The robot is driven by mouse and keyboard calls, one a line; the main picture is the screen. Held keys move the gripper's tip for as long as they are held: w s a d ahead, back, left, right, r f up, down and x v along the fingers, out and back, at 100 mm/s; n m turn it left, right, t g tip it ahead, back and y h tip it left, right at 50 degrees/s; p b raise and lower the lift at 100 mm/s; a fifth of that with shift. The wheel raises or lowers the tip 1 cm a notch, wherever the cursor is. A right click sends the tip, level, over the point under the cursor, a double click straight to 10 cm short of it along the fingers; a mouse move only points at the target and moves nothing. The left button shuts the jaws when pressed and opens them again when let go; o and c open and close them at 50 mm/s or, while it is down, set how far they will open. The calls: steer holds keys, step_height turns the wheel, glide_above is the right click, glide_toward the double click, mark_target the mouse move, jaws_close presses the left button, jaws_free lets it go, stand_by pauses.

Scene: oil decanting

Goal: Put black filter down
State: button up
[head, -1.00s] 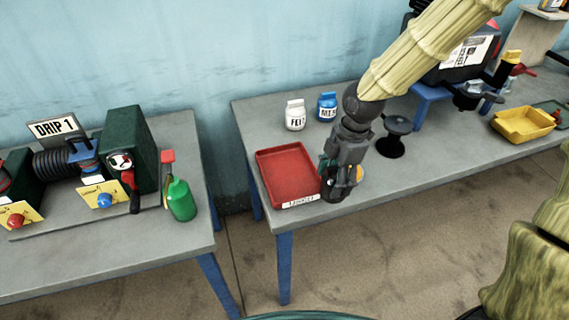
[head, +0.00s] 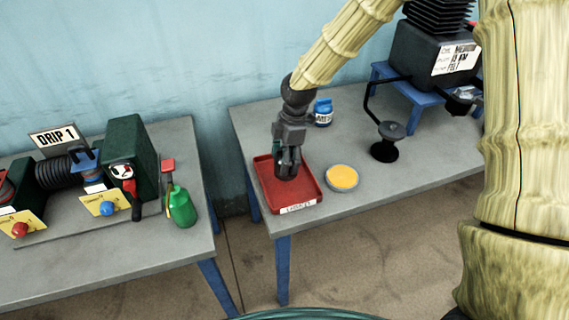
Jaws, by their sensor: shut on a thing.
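My gripper (head: 288,156) hangs over the red tray (head: 312,193) near the left end of the right-hand table. It is shut on a dark thing, the black filter (head: 288,170), which shows only in part between and below the fingers. The filter is above or inside the tray; I cannot tell whether it touches the tray floor. The tray has a white label on its front edge.
A round orange-yellow disc with a pale rim (head: 342,178) lies right of the tray. A black funnel-like stand (head: 387,141) is farther right. A blue bottle (head: 323,112) stands behind. A gap separates the left table (head: 105,245), with its green bottle (head: 182,207).

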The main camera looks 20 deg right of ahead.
steer(key=shift+f+p, duration=0.55)
steer(key=shift+f, duration=1.2)
steer(key=o, duration=1.2)
steer(key=shift+f, duration=0.1)
steer(key=r, duration=0.4)
steer(key=d+r+b, duration=0.1)
steer(key=r, duration=0.7)
steer(key=shift+d+b, duration=0.35)
steer(key=shift+b, duration=0.05)
